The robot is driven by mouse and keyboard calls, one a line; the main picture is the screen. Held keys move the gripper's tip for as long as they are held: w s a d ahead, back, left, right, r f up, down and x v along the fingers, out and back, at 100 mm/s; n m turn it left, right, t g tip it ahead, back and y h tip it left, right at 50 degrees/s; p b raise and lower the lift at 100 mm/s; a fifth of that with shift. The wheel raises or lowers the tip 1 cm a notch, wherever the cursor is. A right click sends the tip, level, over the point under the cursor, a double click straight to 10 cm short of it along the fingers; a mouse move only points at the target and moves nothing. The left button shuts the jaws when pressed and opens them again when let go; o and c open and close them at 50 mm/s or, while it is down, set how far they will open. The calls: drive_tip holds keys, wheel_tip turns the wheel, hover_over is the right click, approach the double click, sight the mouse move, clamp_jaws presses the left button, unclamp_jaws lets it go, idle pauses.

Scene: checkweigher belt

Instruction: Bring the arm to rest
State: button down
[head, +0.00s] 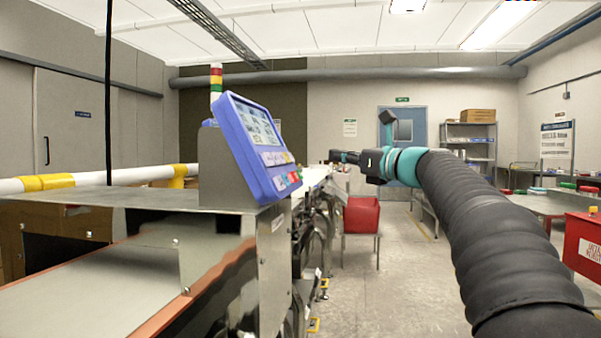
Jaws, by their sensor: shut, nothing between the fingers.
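My arm reaches from the lower right up toward the middle of the head view, in a black ribbed sleeve with teal joints. My gripper (336,156) is at its far end, small and dark, to the right of the blue control panel (255,140). It is shut and holds nothing. It is held in the air, apart from the panel as far as I can see. The fine shape of its fingers is too small to make out.
The metal checkweigher housing (160,197) and its belt (80,285) fill the left. A red bin (361,215) stands beyond on the floor side. A red box (583,245) and a side table (535,204) are at the right. The middle floor (385,290) is clear.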

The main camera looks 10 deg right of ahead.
drive_tip(key=shift+n, duration=0.3)
drive_tip(key=s+d+f+n+g+h, duration=0.1)
drive_tip(key=s+f+n+g+h, duration=0.15)
drive_tip(key=f+n, duration=0.65)
drive_tip(key=s+f+n+g+h, duration=0.2)
drive_tip(key=f+n+g+h, duration=0.1)
drive_tip(key=f, duration=1.1)
drive_tip(key=s+a+f+n+g+h, duration=0.1)
drive_tip(key=s+f+n, duration=0.4)
drive_tip(key=s, duration=0.6)
drive_tip(key=s+a+f+n+g+h, duration=0.1)
drive_tip(key=s+f+n+h, duration=0.2)
drive_tip(key=s+f+n, duration=0.2)
drive_tip(key=s+a+f+n+g+h, duration=0.2)
drive_tip(key=s+f+n, duration=0.3)
drive_tip(key=s+f, duration=0.5)
drive_tip(key=s, duration=0.8)
drive_tip(key=shift+s+f, duration=0.25)
drive_tip(key=shift+f, duration=0.05)
drive_tip(key=shift+d+h, duration=0.15)
drive_tip(key=shift+h, duration=0.1)
